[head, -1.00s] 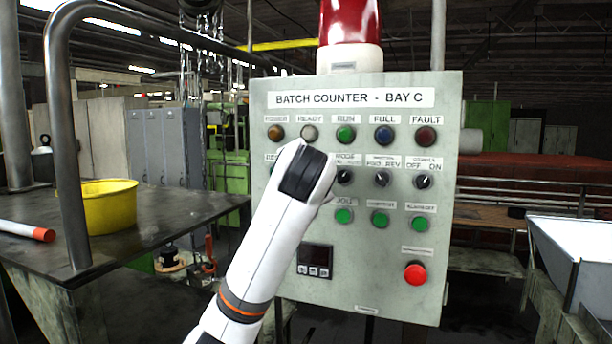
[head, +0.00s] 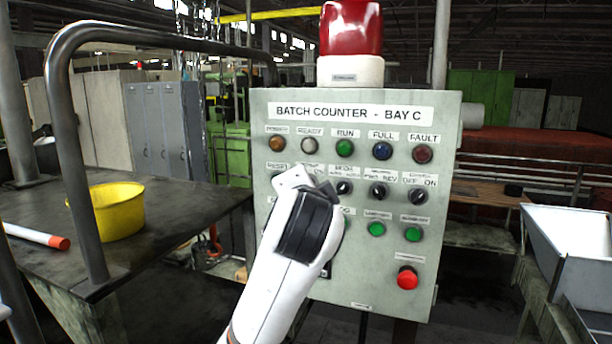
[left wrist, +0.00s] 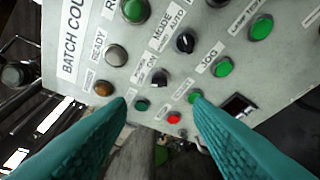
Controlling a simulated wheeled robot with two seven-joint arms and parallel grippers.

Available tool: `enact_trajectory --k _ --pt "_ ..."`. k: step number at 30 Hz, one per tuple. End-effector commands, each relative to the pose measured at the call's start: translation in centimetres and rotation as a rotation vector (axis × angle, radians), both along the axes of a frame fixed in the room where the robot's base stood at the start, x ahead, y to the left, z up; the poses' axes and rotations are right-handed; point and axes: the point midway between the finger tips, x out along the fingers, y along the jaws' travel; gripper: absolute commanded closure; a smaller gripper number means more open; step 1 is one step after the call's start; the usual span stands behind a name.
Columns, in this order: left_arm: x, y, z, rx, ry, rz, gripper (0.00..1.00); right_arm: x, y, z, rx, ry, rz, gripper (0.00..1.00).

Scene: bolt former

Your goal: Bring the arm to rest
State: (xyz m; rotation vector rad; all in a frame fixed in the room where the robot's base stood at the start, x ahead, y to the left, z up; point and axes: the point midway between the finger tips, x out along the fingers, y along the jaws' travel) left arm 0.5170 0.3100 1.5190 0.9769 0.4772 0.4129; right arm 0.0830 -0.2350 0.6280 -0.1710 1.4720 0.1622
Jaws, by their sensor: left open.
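My left arm reaches up in the middle of the head view, in front of the left side of the grey panel (head: 385,270) marked "BATCH COUNTER - BAY C". My left gripper (left wrist: 158,98) shows in the left wrist view as two teal fingers, spread apart with nothing between them. The panel's lamps, knobs and buttons lie beyond the fingertips. I cannot tell how far the fingertips are from the panel. In the head view the arm hides some of the panel's left buttons and most of its small display. My right gripper is not in view.
A dark table (head: 170,208) at the left carries a yellow bowl (head: 118,212) and a white tube with a red end (head: 38,237). A bent metal rail (head: 66,150) rises in front of it. A white tray (head: 575,235) stands at the right. A red beacon (head: 351,30) tops the panel.

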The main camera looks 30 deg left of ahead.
Motion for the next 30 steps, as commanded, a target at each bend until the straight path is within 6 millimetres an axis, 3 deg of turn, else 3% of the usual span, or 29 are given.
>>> enact_trajectory --k 19,22,26,30 --pt "-0.2 0.0 0.0 -0.001 0.0 0.002 0.53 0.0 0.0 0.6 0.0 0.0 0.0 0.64" --pt "-0.1 -0.2 -0.9 -0.009 0.012 -0.005 0.53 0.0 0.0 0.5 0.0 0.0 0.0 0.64" --pt "0.5 -1.0 -5.7 -0.058 0.075 -0.039 0.53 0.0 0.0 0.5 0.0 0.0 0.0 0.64" --pt "-0.1 -2.8 -15.0 -0.178 0.195 -0.094 0.53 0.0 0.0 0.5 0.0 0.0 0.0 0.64"
